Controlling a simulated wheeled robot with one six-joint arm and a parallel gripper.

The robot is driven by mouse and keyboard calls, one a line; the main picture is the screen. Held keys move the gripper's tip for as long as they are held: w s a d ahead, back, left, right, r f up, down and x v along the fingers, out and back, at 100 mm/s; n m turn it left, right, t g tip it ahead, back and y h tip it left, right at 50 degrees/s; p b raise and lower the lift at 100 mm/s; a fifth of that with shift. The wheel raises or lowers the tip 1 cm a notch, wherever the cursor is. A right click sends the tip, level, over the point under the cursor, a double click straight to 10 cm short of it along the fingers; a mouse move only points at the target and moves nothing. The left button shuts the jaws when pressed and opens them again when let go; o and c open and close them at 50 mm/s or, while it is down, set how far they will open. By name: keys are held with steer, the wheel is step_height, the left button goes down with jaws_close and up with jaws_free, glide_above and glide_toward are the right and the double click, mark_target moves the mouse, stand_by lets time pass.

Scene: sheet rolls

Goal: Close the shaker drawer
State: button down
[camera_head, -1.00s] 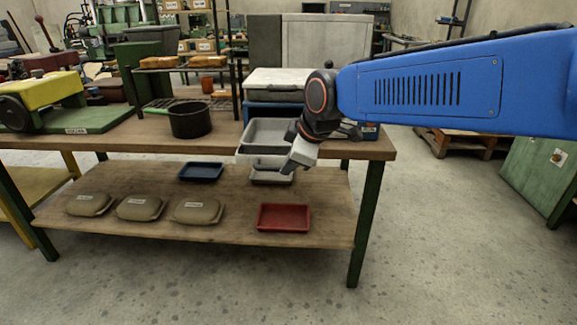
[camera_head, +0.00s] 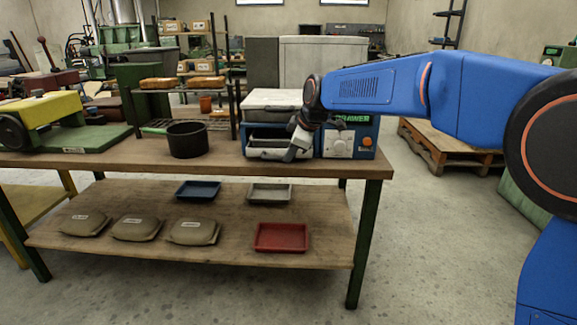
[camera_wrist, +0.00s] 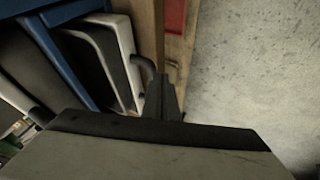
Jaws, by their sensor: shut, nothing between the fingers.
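The shaker is a blue machine (camera_head: 357,141) with a light control panel, standing on the workbench. Its light grey drawer (camera_head: 268,154) sits low in the left part of the front, mostly inside the body. Dark space shows above the drawer front, and I cannot tell exactly how far it still stands out. In the wrist view the pale drawer (camera_wrist: 128,62) is beside the blue body, with a grey bar handle (camera_wrist: 146,70). My gripper (camera_head: 290,156) is shut and empty at the drawer front's right side. Its fingertips (camera_wrist: 163,88) are close to the handle; contact is unclear.
A black pot (camera_head: 188,141) stands left of the shaker on the workbench (camera_head: 120,164). A wire rack with brown packs is behind it. The lower shelf holds blue (camera_head: 198,190), grey (camera_head: 270,193) and red (camera_head: 281,237) trays and several tan bags.

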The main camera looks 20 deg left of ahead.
steer(key=w, duration=0.3)
steer(key=w+a, duration=0.1)
steer(key=w, duration=0.1)
steer(key=shift+w+a+f, duration=0.1)
steer(key=shift+w+a, duration=0.05)
steer(key=shift+w, duration=0.5)
steer(key=shift+r, duration=0.2)
